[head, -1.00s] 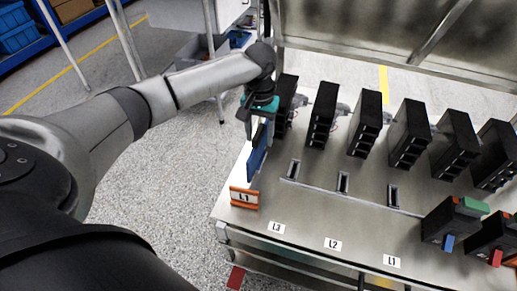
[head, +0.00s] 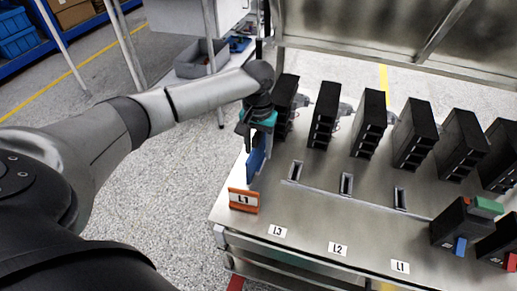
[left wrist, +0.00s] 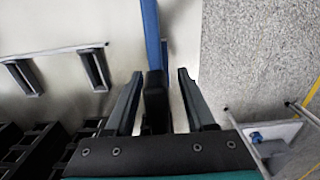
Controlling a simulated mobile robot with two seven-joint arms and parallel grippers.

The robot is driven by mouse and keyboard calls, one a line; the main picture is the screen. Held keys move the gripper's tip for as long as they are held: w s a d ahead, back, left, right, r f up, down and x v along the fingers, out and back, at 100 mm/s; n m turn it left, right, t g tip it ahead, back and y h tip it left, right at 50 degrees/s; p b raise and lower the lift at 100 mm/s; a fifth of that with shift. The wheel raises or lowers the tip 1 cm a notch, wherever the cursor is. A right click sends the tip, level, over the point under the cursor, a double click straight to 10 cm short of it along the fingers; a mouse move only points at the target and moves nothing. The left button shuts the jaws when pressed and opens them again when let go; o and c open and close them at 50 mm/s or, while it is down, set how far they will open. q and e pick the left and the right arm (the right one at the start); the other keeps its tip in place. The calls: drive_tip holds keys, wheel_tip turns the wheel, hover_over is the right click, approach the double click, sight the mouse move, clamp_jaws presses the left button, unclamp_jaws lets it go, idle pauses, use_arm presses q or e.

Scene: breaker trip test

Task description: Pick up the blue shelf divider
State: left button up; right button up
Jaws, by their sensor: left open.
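In the left wrist view the divider (left wrist: 152,32) shows edge-on as a thin blue strip. My left gripper (head: 254,138) is over the divider's upper part and hides some of it. In the left wrist view the open fingers (left wrist: 159,76) lie on either side of the strip's near end, with gaps at both sides. A dark block between the fingers hides what is behind it. My right gripper is not in view.
Several black breaker modules (head: 325,117) line the back of the bench (head: 310,215). Small slots (head: 346,184) lie in front of them. Bare bench lies around the labels.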

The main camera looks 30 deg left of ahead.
use_arm(q)
drive_tip(key=shift+c, duration=0.2)
clamp_jaws()
idle(0.4)
